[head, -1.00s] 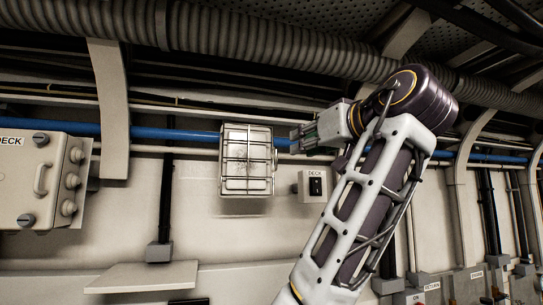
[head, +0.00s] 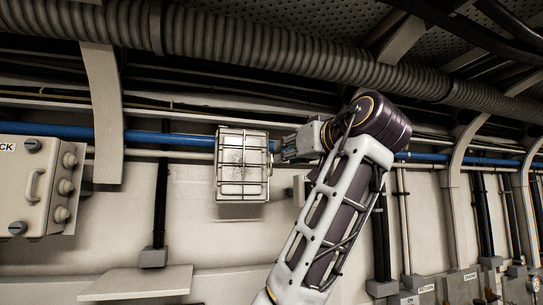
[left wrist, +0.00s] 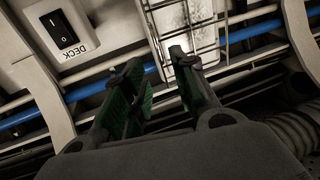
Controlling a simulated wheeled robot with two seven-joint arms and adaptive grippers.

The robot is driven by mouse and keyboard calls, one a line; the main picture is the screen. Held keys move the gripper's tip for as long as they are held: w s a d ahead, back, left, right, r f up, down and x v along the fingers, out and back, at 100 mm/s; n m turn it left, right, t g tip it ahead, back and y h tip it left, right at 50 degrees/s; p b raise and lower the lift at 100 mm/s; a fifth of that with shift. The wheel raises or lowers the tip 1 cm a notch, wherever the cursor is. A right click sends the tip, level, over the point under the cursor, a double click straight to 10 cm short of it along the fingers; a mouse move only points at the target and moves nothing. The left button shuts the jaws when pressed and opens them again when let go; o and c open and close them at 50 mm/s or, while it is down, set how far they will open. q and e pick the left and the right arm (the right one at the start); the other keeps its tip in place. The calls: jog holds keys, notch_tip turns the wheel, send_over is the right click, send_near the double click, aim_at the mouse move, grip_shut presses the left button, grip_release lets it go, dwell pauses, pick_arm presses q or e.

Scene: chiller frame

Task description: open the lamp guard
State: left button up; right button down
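The lamp guard (head: 243,190) is a wire cage over a pale rectangular lamp on the wall, at the middle left of the head view. It looks closed, flat against the lamp. Part of its wire also shows at the top of the left wrist view (left wrist: 205,50). My left gripper (head: 283,148) is just right of the guard's right edge, near its upper half, and appears apart from it. In the left wrist view the green-padded fingers (left wrist: 157,63) are spread with nothing between them. My right gripper is not in view.
A switch marked DECK (left wrist: 67,32) is on the wall beside the lamp, mostly hidden by my arm in the head view. A blue pipe (head: 170,139) runs behind. A grey box (head: 30,185) is at left, with a shelf (head: 135,283) below.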

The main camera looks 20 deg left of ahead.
aim_at(271, 174)
pick_arm(q)
jog(key=p+x, duration=0.2)
jog(key=x, duration=0.6)
jog(key=shift+w+a, duration=0.2)
jog(key=shift+a, duration=0.05)
jog(key=shift+w, duration=0.1)
jog(key=shift+f, duration=0.1)
grip_shut()
